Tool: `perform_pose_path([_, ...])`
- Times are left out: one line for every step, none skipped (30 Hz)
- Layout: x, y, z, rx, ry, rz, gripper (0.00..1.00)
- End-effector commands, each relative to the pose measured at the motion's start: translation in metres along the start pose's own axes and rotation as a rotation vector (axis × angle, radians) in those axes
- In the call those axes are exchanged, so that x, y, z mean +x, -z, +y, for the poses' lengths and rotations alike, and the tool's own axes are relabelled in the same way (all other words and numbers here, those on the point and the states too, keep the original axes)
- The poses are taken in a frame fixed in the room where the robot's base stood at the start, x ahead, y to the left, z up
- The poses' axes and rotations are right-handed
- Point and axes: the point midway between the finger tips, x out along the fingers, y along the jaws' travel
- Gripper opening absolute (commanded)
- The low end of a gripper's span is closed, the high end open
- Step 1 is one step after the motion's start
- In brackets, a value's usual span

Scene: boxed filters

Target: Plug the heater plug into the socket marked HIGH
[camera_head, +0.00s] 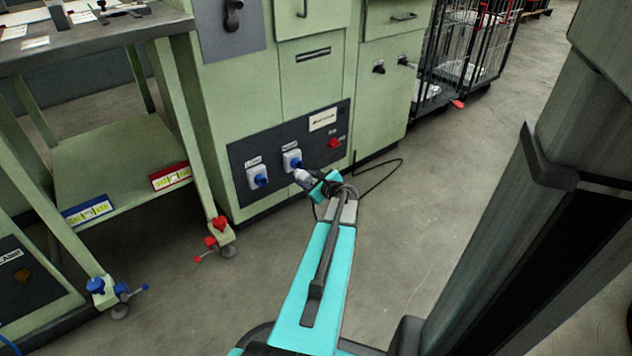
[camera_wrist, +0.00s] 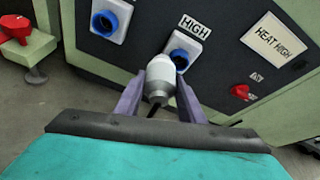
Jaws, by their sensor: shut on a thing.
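The heater plug (camera_wrist: 161,77), grey-white and rounded, is held between the two fingers of my gripper (camera_wrist: 160,98) in the wrist view. The plug also shows in the head view (camera_head: 303,177), at the end of my gripper (camera_head: 318,186). The socket marked HIGH (camera_wrist: 186,49) is white with a blue ring and sits just beyond the plug. The plug's tip overlaps the socket's lower left edge in the picture; I cannot tell whether they touch. In the head view the HIGH socket (camera_head: 292,160) is right of another blue-ringed socket (camera_head: 257,177).
A sign reading HEAT HIGH (camera_wrist: 275,40) and a red switch (camera_wrist: 242,92) are right of the socket. A black cable (camera_head: 383,176) loops on the right. Open floor lies at right.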

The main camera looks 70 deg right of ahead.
Motion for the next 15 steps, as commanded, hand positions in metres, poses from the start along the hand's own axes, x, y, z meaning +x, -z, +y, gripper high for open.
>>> perform_pose_path([-0.006,0.013,-0.012,0.011,0.024,0.009,0.11])
perform_pose_path([-0.009,0.018,-0.016,0.016,0.034,0.012,0.11])
perform_pose_path([-0.012,0.025,-0.021,0.021,0.047,0.016,0.11])
perform_pose_path([-0.014,0.029,-0.024,0.024,0.054,0.019,0.11])
perform_pose_path([-0.016,0.032,-0.026,0.026,0.06,0.021,0.11])
perform_pose_path([-0.018,0.036,-0.029,0.028,0.066,0.023,0.11])
perform_pose_path([-0.019,0.037,-0.03,0.03,0.07,0.024,0.11])
perform_pose_path([-0.02,0.039,-0.032,0.031,0.073,0.025,0.11])
perform_pose_path([-0.02,0.04,-0.033,0.031,0.076,0.026,0.11])
perform_pose_path([-0.021,0.041,-0.033,0.032,0.077,0.026,0.11])
perform_pose_path([-0.021,0.041,-0.033,0.032,0.077,0.026,0.11])
perform_pose_path([-0.021,0.041,-0.034,0.032,0.078,0.026,0.11])
perform_pose_path([-0.021,0.041,-0.034,0.032,0.078,0.027,0.11])
perform_pose_path([-0.021,0.041,-0.034,0.032,0.078,0.027,0.11])
perform_pose_path([-0.021,0.041,-0.034,0.032,0.078,0.027,0.11])
